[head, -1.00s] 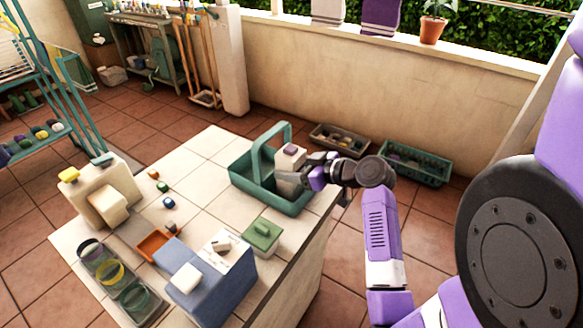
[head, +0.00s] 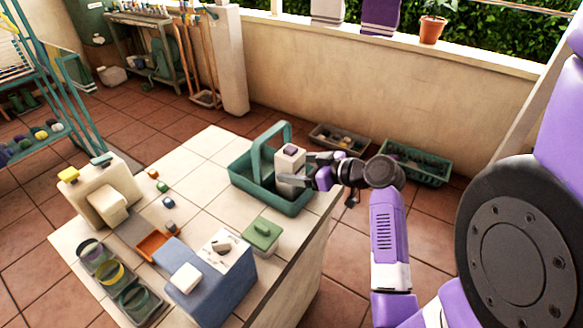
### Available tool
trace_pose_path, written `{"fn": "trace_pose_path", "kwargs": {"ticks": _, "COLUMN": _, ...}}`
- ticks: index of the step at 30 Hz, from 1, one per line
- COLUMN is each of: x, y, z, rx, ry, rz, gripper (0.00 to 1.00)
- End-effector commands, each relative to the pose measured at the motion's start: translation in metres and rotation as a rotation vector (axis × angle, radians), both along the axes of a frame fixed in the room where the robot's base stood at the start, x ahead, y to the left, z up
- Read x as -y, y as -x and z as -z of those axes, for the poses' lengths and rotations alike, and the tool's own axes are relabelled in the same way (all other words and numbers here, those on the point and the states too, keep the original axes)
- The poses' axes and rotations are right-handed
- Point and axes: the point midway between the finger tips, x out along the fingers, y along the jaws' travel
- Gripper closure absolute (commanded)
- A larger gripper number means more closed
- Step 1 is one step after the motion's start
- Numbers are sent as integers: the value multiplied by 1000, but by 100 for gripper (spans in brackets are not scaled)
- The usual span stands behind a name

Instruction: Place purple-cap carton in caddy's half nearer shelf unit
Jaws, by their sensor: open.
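The purple-cap carton (head: 290,171) is white and stands upright inside the green caddy (head: 238,177), in the half to the right of the arched handle (head: 257,158). The caddy sits at the back right of the tiled counter. The left half of the caddy looks empty, though its floor is partly hidden. My gripper (head: 306,170) is open at the right side of the carton, its fingertips close to it. Whether they touch it I cannot tell.
A teal shelf unit (head: 42,140) stands at the far left. A green-lidded box (head: 261,235), a blue box (head: 215,280) and an orange tray (head: 154,245) are nearer on the counter (head: 205,155). Crates (head: 415,165) lie on the floor by the wall.

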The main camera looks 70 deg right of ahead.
Motion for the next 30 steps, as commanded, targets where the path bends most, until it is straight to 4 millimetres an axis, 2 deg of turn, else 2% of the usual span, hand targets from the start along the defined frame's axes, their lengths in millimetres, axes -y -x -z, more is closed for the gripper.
{"fn": "trace_pose_path", "kwargs": {"ticks": 9, "x": -15, "y": 59, "z": -25, "rx": -1, "ry": 2, "rz": 2, "gripper": 19}}
{"fn": "trace_pose_path", "kwargs": {"ticks": 15, "x": -21, "y": 82, "z": -35, "rx": -1, "ry": 3, "rz": 1, "gripper": 19}}
{"fn": "trace_pose_path", "kwargs": {"ticks": 20, "x": -24, "y": 89, "z": -38, "rx": -1, "ry": 1, "rz": 1, "gripper": 19}}
{"fn": "trace_pose_path", "kwargs": {"ticks": 30, "x": -24, "y": 89, "z": -38, "rx": -1, "ry": 1, "rz": 0, "gripper": 19}}
